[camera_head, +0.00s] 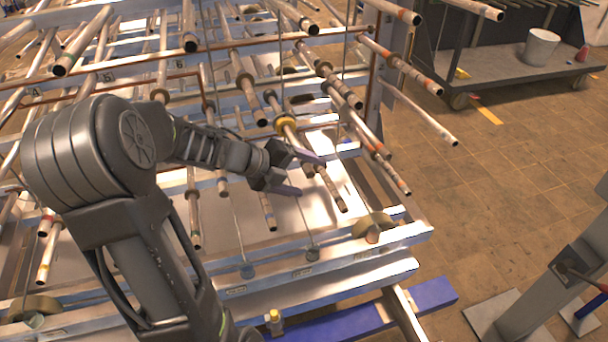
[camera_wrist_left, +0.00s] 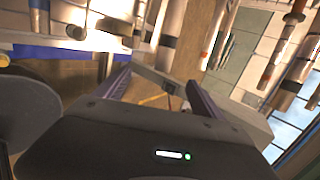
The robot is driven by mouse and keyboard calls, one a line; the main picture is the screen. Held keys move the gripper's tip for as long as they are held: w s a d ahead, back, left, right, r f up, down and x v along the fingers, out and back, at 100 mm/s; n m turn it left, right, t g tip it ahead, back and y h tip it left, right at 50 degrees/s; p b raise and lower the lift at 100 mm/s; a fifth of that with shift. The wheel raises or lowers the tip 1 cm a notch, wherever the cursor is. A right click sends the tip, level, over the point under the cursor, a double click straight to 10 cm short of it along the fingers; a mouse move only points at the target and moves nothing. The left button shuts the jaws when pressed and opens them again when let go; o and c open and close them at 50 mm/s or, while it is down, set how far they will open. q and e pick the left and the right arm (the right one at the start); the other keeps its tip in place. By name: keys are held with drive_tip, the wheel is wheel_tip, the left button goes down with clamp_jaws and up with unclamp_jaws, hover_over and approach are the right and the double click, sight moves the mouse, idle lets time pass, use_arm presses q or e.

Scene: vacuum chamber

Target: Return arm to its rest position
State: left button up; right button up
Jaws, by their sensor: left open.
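My left arm (camera_head: 150,210) comes in from the left and bends over the metal pipe rack (camera_head: 350,255). My left gripper (camera_head: 305,173) is open and empty among the hanging pipes, above the rack's front rails. In the left wrist view its two purple-grey fingers (camera_wrist_left: 160,92) stand apart with nothing between them. My right gripper is not in view.
Several copper-ended pipes (camera_head: 340,185) hang close around the gripper. A small yellow-capped bottle (camera_head: 275,322) stands by a blue beam (camera_head: 345,322). A cart with a white bucket (camera_head: 540,47) is at the back right.

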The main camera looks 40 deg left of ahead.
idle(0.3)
use_arm(q)
drive_tip(key=w+d+f+n+h+b, duration=0.1)
drive_tip(key=w+d+f+n+b, duration=0.25)
drive_tip(key=d+f+n, duration=1.2)
drive_tip(key=s+d+f+n+g+y, duration=0.1)
drive_tip(key=s+d+f+n+g, duration=0.15)
drive_tip(key=s+d+f, duration=0.45)
drive_tip(key=s+d+f+n+g, duration=0.25)
drive_tip(key=s+d+f, duration=0.2)
drive_tip(key=f, duration=0.45)
drive_tip(key=s+d+f+n+g, duration=0.2)
drive_tip(key=s+f, duration=0.1)
drive_tip(key=s, duration=0.3)
drive_tip(key=s+d+f+n+g+b, duration=0.1)
drive_tip(key=s+d+f+n, duration=0.1)
drive_tip(key=s, duration=0.4)
drive_tip(key=shift+s+d+f+n+g+y, duration=0.15)
drive_tip(key=shift+f+n+g+y, duration=0.25)
drive_tip(key=shift+n, duration=0.05)
drive_tip(key=shift+c, duration=0.5)
